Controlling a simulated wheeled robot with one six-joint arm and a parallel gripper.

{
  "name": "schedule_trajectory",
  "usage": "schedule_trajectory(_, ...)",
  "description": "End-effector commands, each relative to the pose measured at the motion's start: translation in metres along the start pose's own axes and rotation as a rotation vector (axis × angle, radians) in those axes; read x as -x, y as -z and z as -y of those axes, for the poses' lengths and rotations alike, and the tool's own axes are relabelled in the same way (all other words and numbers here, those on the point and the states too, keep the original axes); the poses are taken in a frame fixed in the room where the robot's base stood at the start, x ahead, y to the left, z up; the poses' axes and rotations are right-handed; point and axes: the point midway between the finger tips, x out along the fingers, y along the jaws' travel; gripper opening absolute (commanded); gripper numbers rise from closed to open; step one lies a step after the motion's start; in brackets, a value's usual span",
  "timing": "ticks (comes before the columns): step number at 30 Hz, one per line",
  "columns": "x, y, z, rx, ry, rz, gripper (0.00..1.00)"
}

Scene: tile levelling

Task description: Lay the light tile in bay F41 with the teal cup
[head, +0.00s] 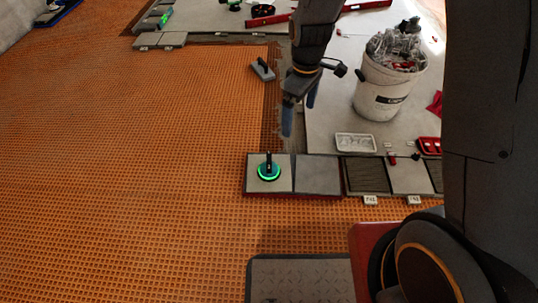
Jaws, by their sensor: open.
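The light tile (254,184) lies at the left end of a red-edged board on the orange floor. The teal cup (269,172), with a glowing green ring and a dark upright handle, stands on this tile. A darker grey tile (318,175) lies right beside it. My gripper (299,107) is open and empty, fingers pointing down, above and behind the board. A dark, ridged open bay (365,176) lies right of the grey tile, with a small white label (370,199) at its front edge. The label looks like F41 but is too small to read surely.
A laid tile (409,177) with small red and black pieces is right of the dark bay. A white bucket (384,92) of rubbish, a white tray (355,142) and a red box (429,146) stand behind.

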Motion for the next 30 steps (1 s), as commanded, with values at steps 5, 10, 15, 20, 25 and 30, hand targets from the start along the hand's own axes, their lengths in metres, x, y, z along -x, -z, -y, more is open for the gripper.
schedule_trajectory(5,-0.094,0.042,-0.014,0.180,0.002,0.003,1.00)
schedule_trajectory(10,-0.173,0.077,-0.022,0.350,0.002,0.003,1.00)
schedule_trajectory(15,-0.238,0.104,-0.025,0.491,0.001,0.002,1.00)
schedule_trajectory(20,-0.273,0.118,-0.025,0.573,0.001,0.002,1.00)
schedule_trajectory(25,-0.285,0.123,-0.025,0.602,-0.001,0.001,1.00)
schedule_trajectory(30,-0.297,0.123,-0.025,0.603,0.000,0.002,1.00)
